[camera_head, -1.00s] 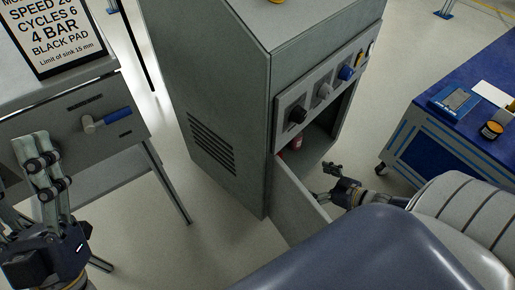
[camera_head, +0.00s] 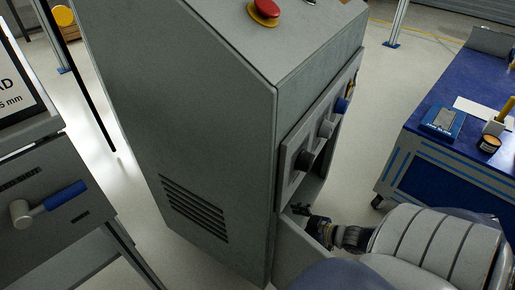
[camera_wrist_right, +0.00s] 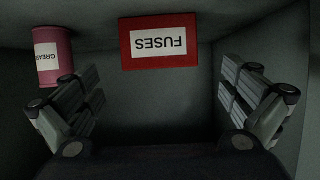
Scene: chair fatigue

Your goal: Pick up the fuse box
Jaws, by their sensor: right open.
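The fuse box is a red box with a white label reading FUSES (camera_wrist_right: 159,42), upside down in the right wrist view near the top centre. It lies ahead of my right gripper (camera_wrist_right: 160,98), whose two fingers are spread wide with nothing between them. The fuse box is hidden in the head view. My left gripper is not in view.
A pink can labelled GREASE (camera_wrist_right: 52,56) stands left of the fuse box, close to the left finger. Dark cabinet walls close in around the gripper.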

